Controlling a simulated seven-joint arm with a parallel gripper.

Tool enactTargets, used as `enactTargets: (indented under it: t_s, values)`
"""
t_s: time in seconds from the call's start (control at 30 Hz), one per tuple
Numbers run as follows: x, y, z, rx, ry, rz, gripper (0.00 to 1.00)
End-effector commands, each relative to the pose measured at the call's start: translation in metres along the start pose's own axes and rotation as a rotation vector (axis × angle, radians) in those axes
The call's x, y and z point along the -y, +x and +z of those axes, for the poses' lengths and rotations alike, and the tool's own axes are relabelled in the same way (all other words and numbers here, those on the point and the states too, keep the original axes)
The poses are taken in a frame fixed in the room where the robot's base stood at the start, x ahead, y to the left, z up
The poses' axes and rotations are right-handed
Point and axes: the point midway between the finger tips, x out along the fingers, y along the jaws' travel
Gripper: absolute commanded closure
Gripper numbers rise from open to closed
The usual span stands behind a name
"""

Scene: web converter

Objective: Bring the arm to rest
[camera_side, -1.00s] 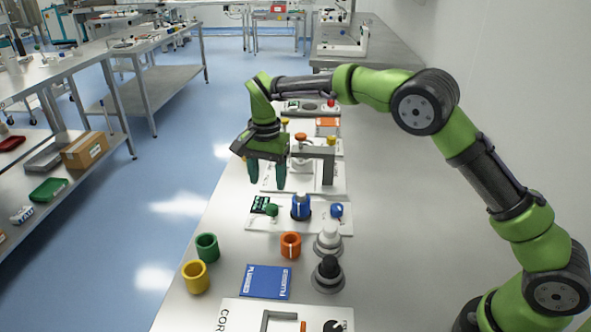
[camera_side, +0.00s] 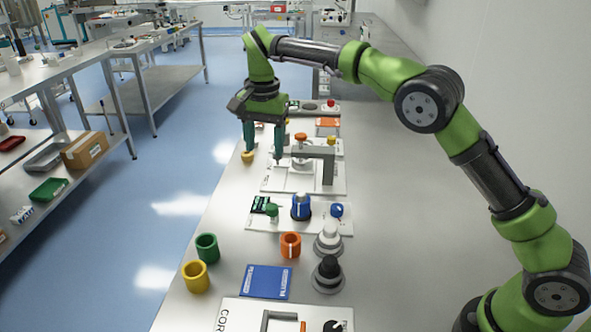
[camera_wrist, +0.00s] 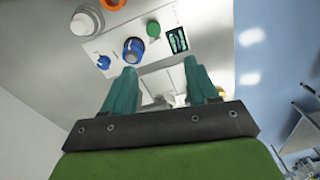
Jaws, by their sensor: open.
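My gripper (camera_side: 264,146) is open and empty, fingers pointing down, above the left side of the bench in the side view. It hangs by the left of a white station with a grey bracket (camera_side: 328,165). In the wrist view my gripper (camera_wrist: 160,85) shows two spread green fingers with nothing between them. Beyond them is a panel with a blue knob (camera_wrist: 133,50), a green knob (camera_wrist: 153,29) and a small dark display (camera_wrist: 177,40).
On the bench stand a green cup (camera_side: 207,247), a yellow cup (camera_side: 195,276) and an orange cup (camera_side: 290,245). A blue booklet (camera_side: 265,282) lies flat. White (camera_side: 328,238) and black (camera_side: 327,270) knobs stand to its right. A small yellow object (camera_side: 247,157) is near the left edge. The bench's right side is clear.

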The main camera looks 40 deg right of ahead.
Motion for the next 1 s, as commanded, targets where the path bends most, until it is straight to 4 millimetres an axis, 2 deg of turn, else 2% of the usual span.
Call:
enactTargets:
  t_s: [0.03, 0.1, 0.27, 0.43, 0.6, 0.8, 1.0]
  values:
    - [-0.004, 0.015, 0.000, 0.005, -0.048, 0.016, 0.42]
    - [-0.011, 0.020, 0.001, 0.008, -0.122, 0.008, 0.42]
    - [-0.046, 0.007, 0.004, 0.010, -0.284, -0.065, 0.42]
    - [-0.100, -0.018, 0.017, -0.018, -0.431, -0.178, 0.42]
    - [-0.160, -0.035, 0.041, -0.080, -0.538, -0.289, 0.42]
    - [-0.229, -0.037, 0.072, -0.187, -0.615, -0.395, 0.42]
    - [-0.279, -0.030, 0.097, -0.288, -0.621, -0.467, 0.42]
